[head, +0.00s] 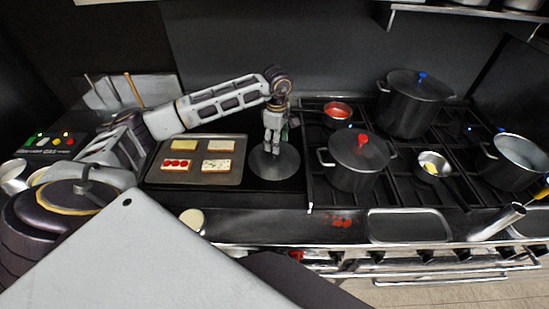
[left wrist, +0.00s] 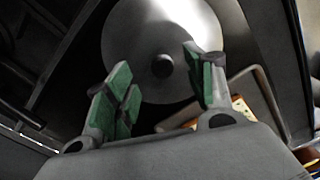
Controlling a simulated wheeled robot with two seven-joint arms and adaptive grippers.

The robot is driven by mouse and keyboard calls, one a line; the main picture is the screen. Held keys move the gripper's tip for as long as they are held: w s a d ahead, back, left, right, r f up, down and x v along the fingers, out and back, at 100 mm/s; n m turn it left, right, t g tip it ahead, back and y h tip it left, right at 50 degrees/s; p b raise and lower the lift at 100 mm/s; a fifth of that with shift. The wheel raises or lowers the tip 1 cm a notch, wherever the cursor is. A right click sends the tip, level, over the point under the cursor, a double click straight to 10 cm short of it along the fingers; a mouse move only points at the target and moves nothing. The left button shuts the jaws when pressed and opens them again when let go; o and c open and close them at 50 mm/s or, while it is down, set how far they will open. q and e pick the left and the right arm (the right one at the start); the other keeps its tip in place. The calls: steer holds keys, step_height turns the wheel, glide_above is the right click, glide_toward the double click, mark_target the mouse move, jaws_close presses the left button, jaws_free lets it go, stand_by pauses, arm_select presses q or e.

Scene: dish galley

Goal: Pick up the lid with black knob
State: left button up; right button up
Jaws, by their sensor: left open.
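The lid with black knob (head: 287,164) is a round grey metal lid lying on the dark surface between the baking tray and the stove. In the left wrist view the lid (left wrist: 137,48) shows from above, with its black knob (left wrist: 163,65) near the middle. My left gripper (head: 273,147) is above the lid, pointing down. In the left wrist view the left gripper (left wrist: 160,93) has its green-padded fingers spread apart, one on each side below the knob in the picture, with nothing between them. In the head view the gripper hides the knob. My right gripper is not in view.
A baking tray (head: 151,177) with several bread slices lies left of the lid. Right of it, the stove (head: 317,200) carries a pot with a red knob (head: 352,175), a tall pot with a blue knob (head: 408,115) and small pans. A cutting board leans behind.

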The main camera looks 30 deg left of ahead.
mark_target(274, 155)
arm_select(q)
steer(key=shift+f, duration=0.3)
steer(key=shift+f, duration=0.2)
steer(key=shift+s+a+f+p, duration=0.1)
steer(key=shift+a+f+p, duration=0.2)
steer(key=shift+f+p, duration=0.45)
steer(key=shift+a+f, duration=0.1)
steer(key=shift+f, duration=1.55)
jaws_close()
